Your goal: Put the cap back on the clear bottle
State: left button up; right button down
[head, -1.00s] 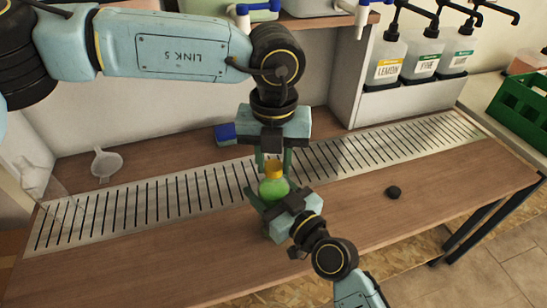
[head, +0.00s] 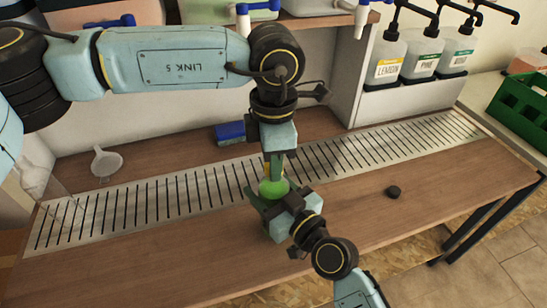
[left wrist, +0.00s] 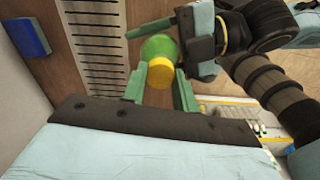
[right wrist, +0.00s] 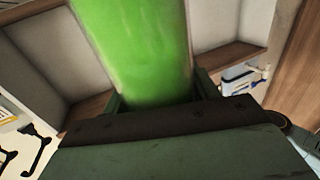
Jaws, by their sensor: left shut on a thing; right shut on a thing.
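The clear bottle (head: 273,188), full of green liquid, stands upright near the front edge of the slotted drain strip. My right gripper (head: 272,205) is shut around its body; green fills much of the right wrist view (right wrist: 140,50). My left gripper (head: 274,165) points down from above, shut on the yellow cap (left wrist: 160,73). The cap is over the bottle's top, in line with it in the left wrist view. In the head view the left fingers hide most of the cap. I cannot tell whether it is seated on the neck.
A black disc (head: 393,192) lies on the wooden counter to the right. A white funnel (head: 106,162) and a blue sponge (head: 229,133) are behind the drain strip (head: 150,205). Pump bottles (head: 428,58) stand at the back right, near a green crate (head: 520,105). The front right counter is mostly clear.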

pick_arm(q)
jog(key=m, duration=0.3)
jog(key=o, duration=1.2)
jog(key=shift+c, duration=0.2)
notch_tip(320, 180, up, 12)
pick_arm(e)
jog(key=shift+c, duration=1.8)
grip_release()
jog(key=shift+s+d, duration=0.1)
